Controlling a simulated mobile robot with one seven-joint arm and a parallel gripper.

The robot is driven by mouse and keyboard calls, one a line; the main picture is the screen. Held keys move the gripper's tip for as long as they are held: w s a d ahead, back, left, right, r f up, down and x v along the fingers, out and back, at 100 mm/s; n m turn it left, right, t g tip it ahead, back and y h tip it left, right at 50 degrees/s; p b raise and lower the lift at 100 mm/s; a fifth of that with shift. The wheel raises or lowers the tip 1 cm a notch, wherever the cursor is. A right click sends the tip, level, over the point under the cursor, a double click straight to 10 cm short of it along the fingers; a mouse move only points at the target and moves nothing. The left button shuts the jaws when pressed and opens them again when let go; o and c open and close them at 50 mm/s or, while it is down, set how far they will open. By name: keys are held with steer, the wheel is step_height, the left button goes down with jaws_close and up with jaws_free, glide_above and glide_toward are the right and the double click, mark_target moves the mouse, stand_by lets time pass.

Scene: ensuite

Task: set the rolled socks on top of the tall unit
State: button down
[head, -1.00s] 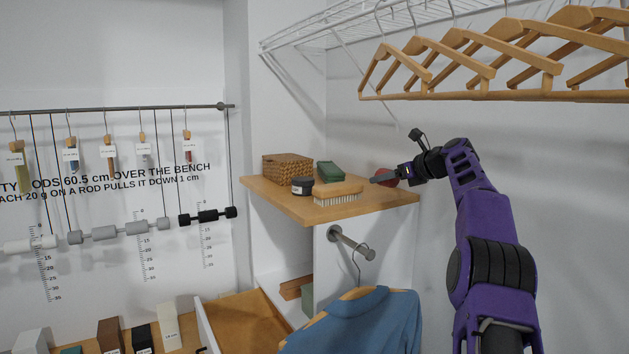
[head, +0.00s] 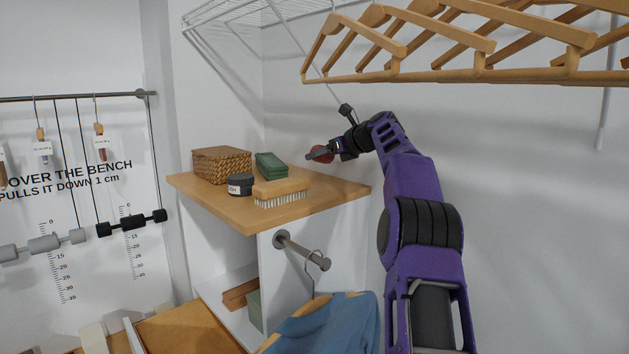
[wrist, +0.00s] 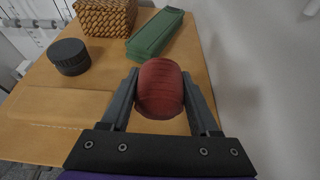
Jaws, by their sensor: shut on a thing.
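The rolled socks (wrist: 160,88) are a dark red bundle between my gripper's fingers in the wrist view. In the head view the socks (head: 322,153) show partly behind my gripper (head: 318,155). My gripper (wrist: 160,95) is shut on them, a finger on each side. The tall unit has a wooden top (head: 232,207); the socks are over its right part. I cannot tell whether they touch the top.
On the top stand a woven basket (head: 221,165), a green case (head: 270,165), a dark round tin (head: 240,184) and a wooden brush (head: 281,192). Wooden hangers (head: 440,40) hang above my arm. A rail with a blue garment (head: 325,325) is below. The top's front right part is clear.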

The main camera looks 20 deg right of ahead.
mark_target(323, 189)
steer(key=shift+f, duration=3.7)
steer(key=shift+f, duration=0.1)
steer(key=shift+c, duration=0.6)
jaws_free()
steer(key=shift+s+d+r, duration=0.2)
steer(key=shift+s, duration=0.1)
steer(key=b+v, duration=0.1)
steer(key=v, duration=1)
steer(key=shift+s+r, duration=0.1)
steer(key=shift+r, duration=0.05)
